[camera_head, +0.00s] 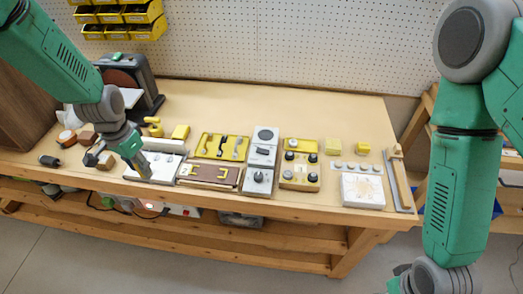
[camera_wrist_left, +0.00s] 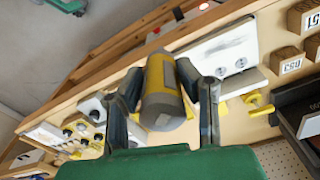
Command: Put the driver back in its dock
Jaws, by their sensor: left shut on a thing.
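My left gripper (camera_head: 139,162) is over the left part of the bench and points down. In the left wrist view its two dark fingers (camera_wrist_left: 160,92) are shut around the driver (camera_wrist_left: 162,80), a thick yellow and grey cylinder. In the head view the gripper and arm mostly hide the driver. A white block (camera_head: 160,171) lies on the bench just under and beside the gripper; the left wrist view shows a white panel with two round spots (camera_wrist_left: 222,50). I cannot tell for certain which piece is the dock.
A brown and yellow tray (camera_head: 209,174), a grey panel with knobs (camera_head: 262,150) and a yellow knob box (camera_head: 299,173) stand to the right. Small blocks (camera_head: 105,161) and a dark machine (camera_head: 138,80) stand left. The bench's back strip is clear.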

